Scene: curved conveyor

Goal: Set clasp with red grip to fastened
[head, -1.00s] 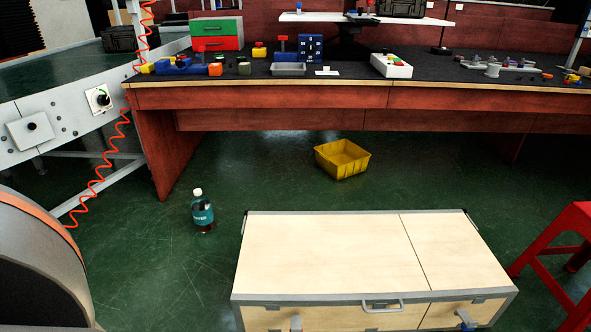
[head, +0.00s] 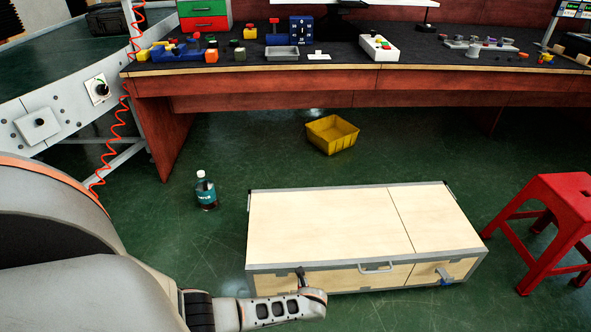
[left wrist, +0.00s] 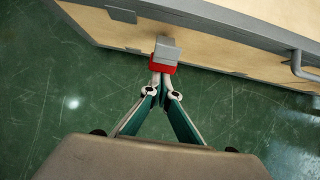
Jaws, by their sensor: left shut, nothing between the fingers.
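A wooden chest (head: 320,222) with grey metal edges stands on the floor. In the left wrist view, the clasp with red grip (left wrist: 164,67) has a grey lever (left wrist: 167,49) that sticks out from the chest's front face, with the red part at its near end. My left gripper (left wrist: 162,82) is shut and empty, its fingertips right at the red grip; I cannot tell whether they touch it. In the head view my left gripper (head: 302,281) is at the left part of the chest's front, and the red grip cannot be made out there. My right gripper is not in view.
A second clasp with a blue grip (head: 444,279) and a handle (head: 376,268) are on the chest front. A red stool (head: 555,220) stands at right, a bottle (head: 205,190) at left.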

